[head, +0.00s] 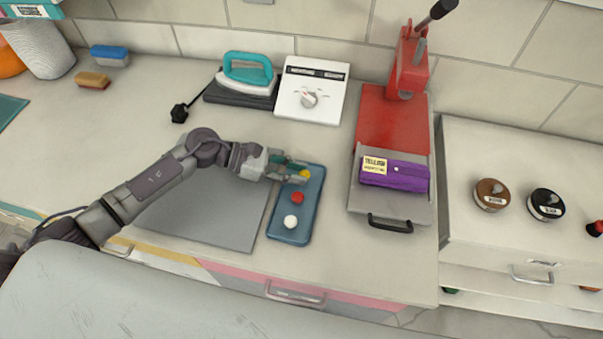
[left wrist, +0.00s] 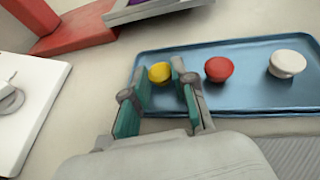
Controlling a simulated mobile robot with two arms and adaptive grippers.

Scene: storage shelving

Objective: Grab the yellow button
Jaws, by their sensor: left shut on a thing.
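A yellow button (head: 305,174) lies at the far end of a blue tray (head: 293,237). My left gripper (head: 294,173) is at that end of the tray, shut on the yellow button. In the left wrist view the yellow button (left wrist: 159,73) shows between the teal-padded fingers (left wrist: 158,92). I cannot tell if it is lifted off the tray. A red button (head: 297,198) and a white button (head: 291,222) stand in a row on the same tray, apart from my gripper. My right gripper is not in view.
A grey mat (head: 215,215) lies left of the tray. A white box with a dial (head: 311,92) and a teal iron (head: 247,72) stand behind. A red press (head: 393,120) with a purple folded cloth (head: 394,175) stands to the right. The counter's front edge is close.

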